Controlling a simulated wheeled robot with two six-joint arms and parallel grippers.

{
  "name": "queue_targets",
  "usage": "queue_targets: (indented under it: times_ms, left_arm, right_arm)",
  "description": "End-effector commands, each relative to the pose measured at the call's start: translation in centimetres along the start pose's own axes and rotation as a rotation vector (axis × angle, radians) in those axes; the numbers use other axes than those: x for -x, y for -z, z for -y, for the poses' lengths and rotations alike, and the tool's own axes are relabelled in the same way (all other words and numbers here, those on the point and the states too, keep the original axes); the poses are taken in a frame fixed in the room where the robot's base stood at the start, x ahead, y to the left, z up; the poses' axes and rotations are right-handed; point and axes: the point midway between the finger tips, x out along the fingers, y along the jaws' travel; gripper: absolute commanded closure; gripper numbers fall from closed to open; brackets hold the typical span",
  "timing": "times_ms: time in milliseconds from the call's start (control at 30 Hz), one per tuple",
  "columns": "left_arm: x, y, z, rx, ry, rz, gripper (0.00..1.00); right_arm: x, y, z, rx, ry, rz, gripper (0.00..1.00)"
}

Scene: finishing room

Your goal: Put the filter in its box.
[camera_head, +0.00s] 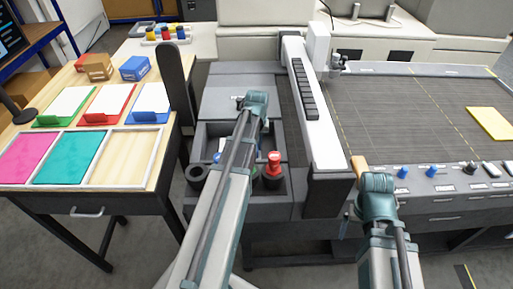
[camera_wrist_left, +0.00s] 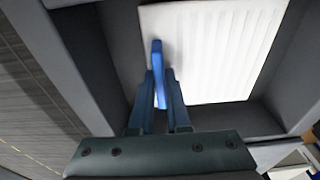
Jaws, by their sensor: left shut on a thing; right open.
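The filter (camera_wrist_left: 215,50) is a white ribbed panel with a blue upright tab (camera_wrist_left: 158,70) in the left wrist view. My left gripper (camera_wrist_left: 160,95) is shut on that tab. Grey walls of a box (camera_wrist_left: 115,50) surround the filter; I cannot tell whether it rests on the bottom or hangs just above it. In the head view my left arm covers most of the grey box (camera_head: 200,130); only a little white and blue shows beside the arm. My right gripper (camera_head: 376,205) is open and apart from the box, in front of the machine's right side; its fingers are hard to make out.
A white beam (camera_head: 315,110) rises to the right, beside a wide dark bed (camera_head: 400,110). A wooden table (camera_head: 130,140) with coloured trays stands left.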

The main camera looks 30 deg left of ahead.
Motion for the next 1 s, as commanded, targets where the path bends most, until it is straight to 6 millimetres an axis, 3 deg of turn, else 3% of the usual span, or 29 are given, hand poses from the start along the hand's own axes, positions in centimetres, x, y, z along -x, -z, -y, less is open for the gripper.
queue_targets:
  times_ms: [267, 300, 433, 767, 1000]
  left_arm:
    - [-0.4, -0.1, 0.0, 0.000, 0.000, 0.000, 1.00]
    - [-0.2, 0.0, 0.0, 0.000, 0.000, 0.000, 0.78]
    - [-0.2, 0.0, 0.0, 0.000, 0.000, 0.000, 0.55]
    - [-0.1, 0.0, 0.0, 0.000, 0.000, 0.000, 0.55]
    - [1.2, 0.0, 0.0, 0.000, 0.000, 0.000, 0.55]
  right_arm:
    - [-0.4, 0.0, 0.0, 0.000, 0.000, 0.000, 0.13]
    - [-0.2, 0.0, 0.0, 0.000, 0.000, 0.000, 0.13]
    - [-0.2, 0.0, 0.0, 0.000, 0.000, 0.000, 0.13]
    - [-0.1, 0.0, 0.0, 0.000, 0.000, 0.000, 0.13]
    - [1.2, -0.1, -0.1, 0.000, 0.000, 0.000, 0.13]
